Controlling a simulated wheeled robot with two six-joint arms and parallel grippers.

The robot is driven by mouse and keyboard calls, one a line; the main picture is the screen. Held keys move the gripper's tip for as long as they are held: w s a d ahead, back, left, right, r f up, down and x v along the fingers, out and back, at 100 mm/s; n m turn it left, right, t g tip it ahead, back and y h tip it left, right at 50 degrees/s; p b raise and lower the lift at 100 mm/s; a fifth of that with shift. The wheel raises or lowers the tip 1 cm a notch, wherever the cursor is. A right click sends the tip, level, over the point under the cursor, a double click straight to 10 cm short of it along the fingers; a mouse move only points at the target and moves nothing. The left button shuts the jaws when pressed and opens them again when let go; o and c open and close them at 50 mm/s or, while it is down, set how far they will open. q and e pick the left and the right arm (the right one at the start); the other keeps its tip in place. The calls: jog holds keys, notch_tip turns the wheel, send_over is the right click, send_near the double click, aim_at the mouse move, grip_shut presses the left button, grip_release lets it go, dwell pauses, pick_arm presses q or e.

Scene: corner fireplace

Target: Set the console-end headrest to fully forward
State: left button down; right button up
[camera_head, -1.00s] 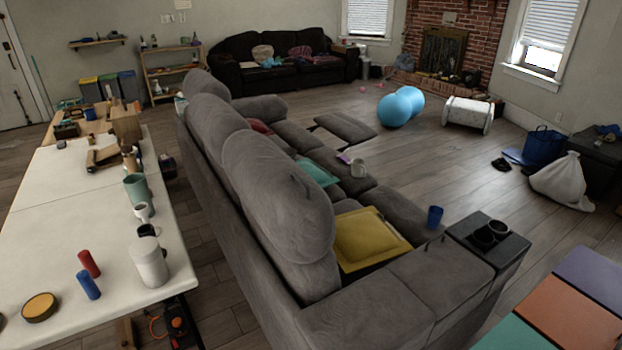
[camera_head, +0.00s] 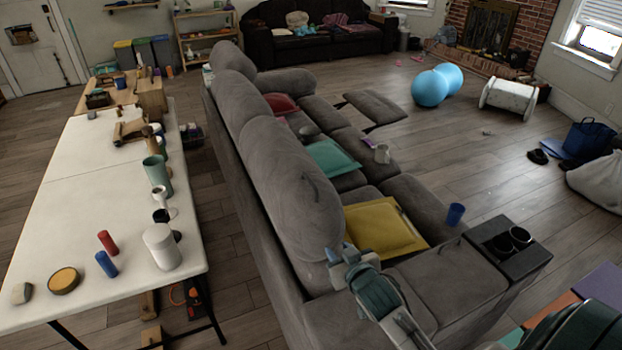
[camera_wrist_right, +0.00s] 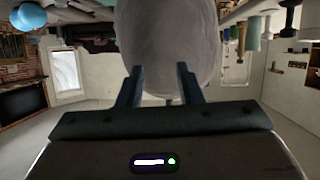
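The console-end headrest (camera_head: 292,188) is a large grey rounded cushion on top of the grey sofa's back, at the end nearest the black cupholder console (camera_head: 525,262). It stands roughly upright. My right gripper (camera_head: 345,254) is at the headrest's lower seat-side edge. In the right wrist view, the headrest (camera_wrist_right: 168,45) fills the upper middle, and the two blue fingers of my right gripper (camera_wrist_right: 160,76) stand apart at its edge. The gripper is open; contact cannot be told. My left gripper is not in view.
A yellow cushion (camera_head: 382,228) lies on the seat beside my right arm. A blue cup (camera_head: 455,214) stands on the sofa near the console. A white table (camera_head: 85,225) with cups and cylinders runs along the left. Floor shows between table and sofa.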

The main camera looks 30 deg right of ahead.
aim_at(317, 190)
jog(key=w+r+t+y, duration=0.1)
jog(key=w+r+t, duration=0.5)
jog(key=r, duration=0.4)
jog(key=shift+g, duration=0.7)
jog(key=w+p, duration=0.1)
jog(key=w, duration=0.2)
jog(key=w+p, duration=0.2)
jog(key=w, duration=0.1)
jog(key=w+p, duration=0.1)
jog(key=w, duration=0.3)
jog(key=shift+d+f+p, duration=0.25)
jog(key=shift+d+p, duration=0.05)
jog(key=shift+d, duration=0.1)
jog(key=shift+w, duration=0.5)
jog(key=shift+f, duration=0.1)
grip_shut()
